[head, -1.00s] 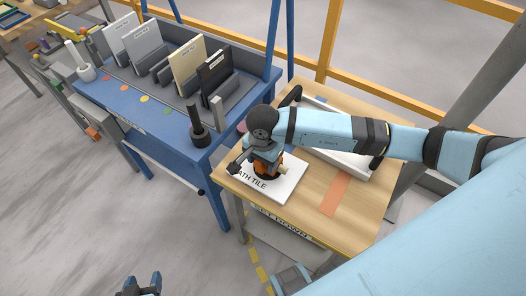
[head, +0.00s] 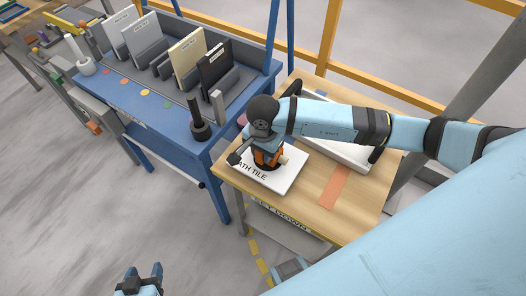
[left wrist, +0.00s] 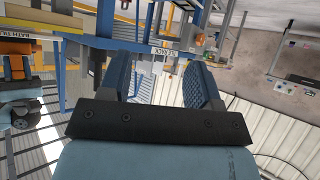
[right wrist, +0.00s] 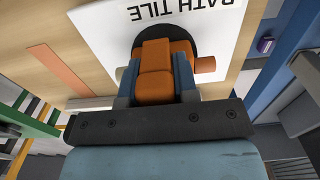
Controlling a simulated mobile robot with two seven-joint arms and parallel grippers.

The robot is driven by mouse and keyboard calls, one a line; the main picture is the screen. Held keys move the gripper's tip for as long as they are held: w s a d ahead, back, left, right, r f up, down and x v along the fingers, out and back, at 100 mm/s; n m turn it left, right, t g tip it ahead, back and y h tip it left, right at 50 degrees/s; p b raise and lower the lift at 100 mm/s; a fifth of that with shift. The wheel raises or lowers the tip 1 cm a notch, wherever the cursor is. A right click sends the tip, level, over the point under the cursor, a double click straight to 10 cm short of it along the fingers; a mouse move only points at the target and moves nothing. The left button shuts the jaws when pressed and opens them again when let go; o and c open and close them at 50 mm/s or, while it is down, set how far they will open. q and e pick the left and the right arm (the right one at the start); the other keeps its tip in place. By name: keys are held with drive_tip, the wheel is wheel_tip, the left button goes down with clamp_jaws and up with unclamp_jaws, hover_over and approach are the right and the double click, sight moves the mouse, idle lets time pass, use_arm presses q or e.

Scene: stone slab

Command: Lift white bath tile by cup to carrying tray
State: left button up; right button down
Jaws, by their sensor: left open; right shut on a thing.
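The white bath tile (head: 288,181) lies at the near left of the wooden table, its "BATH TILE" lettering facing up. It also shows in the right wrist view (right wrist: 100,22). An orange suction cup (right wrist: 155,75) with a dark round pad sits on the tile. My right gripper (right wrist: 158,65) is shut on the cup's orange body; in the head view (head: 266,158) my arm hides part of it. The white carrying tray (head: 338,148) with dark handles stands behind my right forearm, partly hidden. My left gripper (head: 140,280) is open and empty, low at the bottom left, away from the table.
A blue rack bench (head: 150,108) stands at the left with several upright tiles and a dark post (head: 199,122). The wooden table (head: 310,210) has an orange strip (head: 334,187) and bare wood around it. A yellow rail (head: 400,92) runs behind.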

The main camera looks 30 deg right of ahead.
drive_tip(key=shift+r+p, duration=0.6)
drive_tip(key=shift+r, duration=0.85)
drive_tip(key=shift+r+p, duration=0.5)
drive_tip(key=shift+r, duration=0.5)
drive_tip(key=shift+r+p, duration=0.95)
drive_tip(key=shift+r, duration=1)
drive_tip(key=shift+r+p, duration=0.5)
drive_tip(key=shift+r, duration=0.75)
drive_tip(key=shift+w+d+f+b, duration=0.1)
drive_tip(key=shift+d+b, duration=0.2)
drive_tip(key=shift+d, duration=0.35)
drive_tip(key=shift+w+d+b, duration=0.1)
drive_tip(key=shift+d+b, duration=0.45)
drive_tip(key=shift+d, duration=1.3)
